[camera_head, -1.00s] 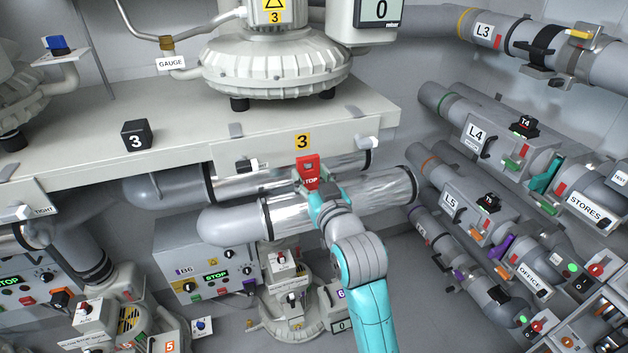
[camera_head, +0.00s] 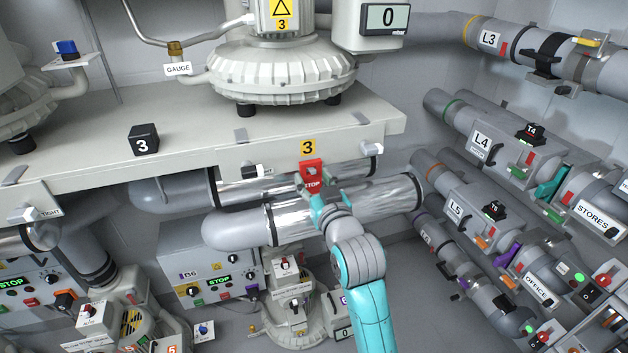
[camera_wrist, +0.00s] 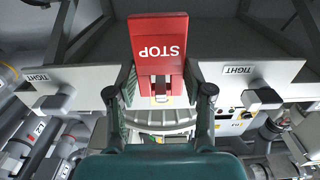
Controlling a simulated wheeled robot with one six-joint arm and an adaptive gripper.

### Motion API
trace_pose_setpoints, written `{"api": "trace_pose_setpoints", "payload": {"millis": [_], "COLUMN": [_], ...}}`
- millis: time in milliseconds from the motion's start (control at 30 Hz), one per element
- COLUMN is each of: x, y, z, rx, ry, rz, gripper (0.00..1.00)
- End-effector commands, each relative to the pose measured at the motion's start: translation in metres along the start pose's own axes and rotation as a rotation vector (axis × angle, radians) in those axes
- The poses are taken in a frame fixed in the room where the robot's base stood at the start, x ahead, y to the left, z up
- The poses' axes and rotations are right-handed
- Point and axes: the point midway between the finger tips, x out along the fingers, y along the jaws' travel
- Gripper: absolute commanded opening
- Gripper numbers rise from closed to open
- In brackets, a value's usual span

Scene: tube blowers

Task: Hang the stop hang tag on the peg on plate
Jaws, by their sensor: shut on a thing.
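The red stop hang tag (camera_head: 312,180) is in front of the bench's front panel, just below the yellow plate marked 3 (camera_head: 308,147). My gripper (camera_head: 318,197) is shut on the tag's lower part from below. In the wrist view the tag (camera_wrist: 158,40) shows its white STOP lettering upside down, between the two dark fingers of my gripper (camera_wrist: 160,92). A small pale spot shows near the tag's top in the head view. The peg is not clearly visible, and I cannot tell whether the tag is around it or only in front of it.
A white TIGHT-marked clamp (camera_wrist: 246,72) is right of the tag and another (camera_wrist: 42,76) left in the wrist view. Shiny pipes (camera_head: 350,205) run just below the panel. A black 3 block (camera_head: 143,139) stands on the bench (camera_head: 80,153).

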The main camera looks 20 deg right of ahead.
Motion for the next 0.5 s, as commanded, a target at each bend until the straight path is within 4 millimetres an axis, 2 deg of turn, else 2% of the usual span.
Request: {"api": "trace_pose_setpoints", "payload": {"millis": [167,200,300,500], "x": [-0.0001,-0.0001,-0.0001,-0.0001], "y": [0.0000,0.0000,0.0000,0.0000], "z": [-0.0001,-0.0001,-0.0002,-0.0001], "rx": [0.000,0.000,0.000,0.000], "ry": [0.000,0.000,0.000,0.000], "rz": [0.000,0.000,0.000,0.000], "gripper": [0.28,0.56,0.81,0.81]}}
